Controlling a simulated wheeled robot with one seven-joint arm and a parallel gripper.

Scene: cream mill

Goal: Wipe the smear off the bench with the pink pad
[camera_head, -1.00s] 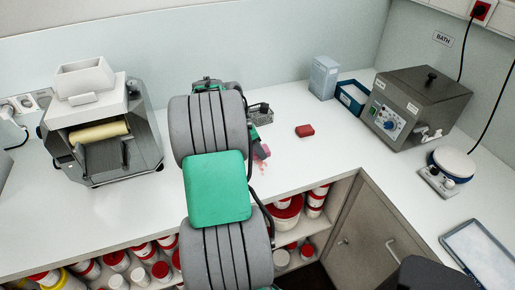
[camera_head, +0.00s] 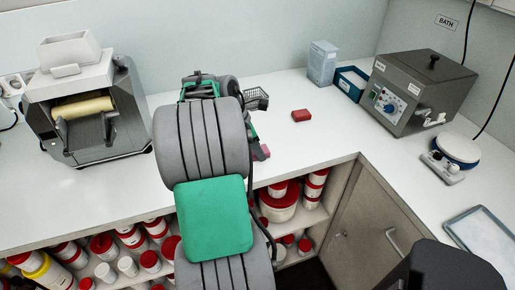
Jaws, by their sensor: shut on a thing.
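The pink pad (camera_head: 263,152) shows at the right side of my arm, low over or on the white bench (camera_head: 310,143) near its front edge. My gripper (camera_head: 259,144) is shut on the pad, and my arm hides most of the gripper. I cannot tell for certain whether the pad touches the bench. No smear shows on the visible bench; the surface under the pad and behind my arm is hidden.
A roller machine (camera_head: 85,115) stands left. A carton (camera_head: 322,62), blue tray (camera_head: 342,86) and bath (camera_head: 420,95) stand right. Tubs (camera_head: 279,207) fill the shelf below.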

